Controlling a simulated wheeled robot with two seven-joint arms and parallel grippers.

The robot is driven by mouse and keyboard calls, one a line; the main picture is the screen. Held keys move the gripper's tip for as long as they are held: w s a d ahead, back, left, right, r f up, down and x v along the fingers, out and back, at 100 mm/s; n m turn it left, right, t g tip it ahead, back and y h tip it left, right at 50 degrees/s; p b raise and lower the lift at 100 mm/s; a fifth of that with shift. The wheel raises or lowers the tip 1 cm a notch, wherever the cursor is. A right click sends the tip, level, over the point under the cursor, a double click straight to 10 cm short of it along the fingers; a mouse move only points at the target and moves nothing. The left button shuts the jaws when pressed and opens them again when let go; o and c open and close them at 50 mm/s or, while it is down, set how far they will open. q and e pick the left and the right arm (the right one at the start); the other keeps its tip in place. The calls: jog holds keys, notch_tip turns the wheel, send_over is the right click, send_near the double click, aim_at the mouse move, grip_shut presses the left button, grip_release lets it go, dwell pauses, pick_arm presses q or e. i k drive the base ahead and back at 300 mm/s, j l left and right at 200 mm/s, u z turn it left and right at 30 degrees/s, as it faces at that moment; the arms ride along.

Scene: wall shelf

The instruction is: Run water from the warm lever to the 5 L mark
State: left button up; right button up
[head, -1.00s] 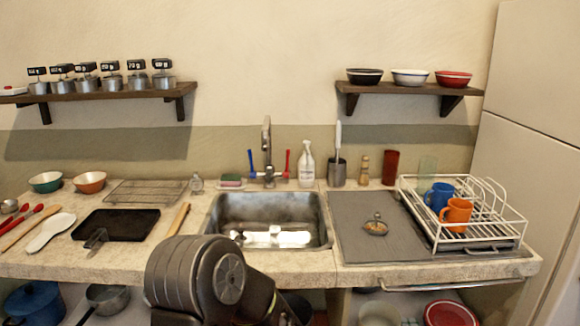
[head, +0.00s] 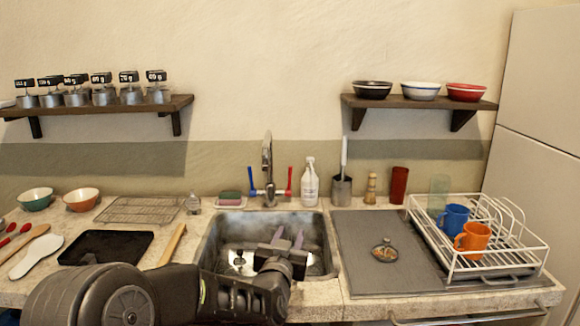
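The faucet (head: 267,165) stands behind the sink (head: 209,232), with a blue lever (head: 251,181) on its left and a red lever (head: 289,181) on its right. Both levers stand upright. No label telling which is warm is readable. I see no water stream under the spout and cannot make out a 5 L mark. My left gripper (head: 289,236) is over the sink, below and in front of the faucet, apart from both levers. Its two fingers point toward the back wall with a gap between them, empty. My arm hides part of the sink. My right gripper is out of view.
A white spray bottle (head: 310,182) stands just right of the red lever. A sponge holder (head: 230,199) is left of the faucet. A white dish rack (head: 540,247) with mugs stands at right. A dark tray (head: 105,246) lies at left.

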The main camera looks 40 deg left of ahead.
aim_at(288, 191)
jog(key=i+j, duration=0.45)
jog(key=j, duration=0.15)
jog(key=i+j, duration=0.45)
jog(key=j, duration=0.15)
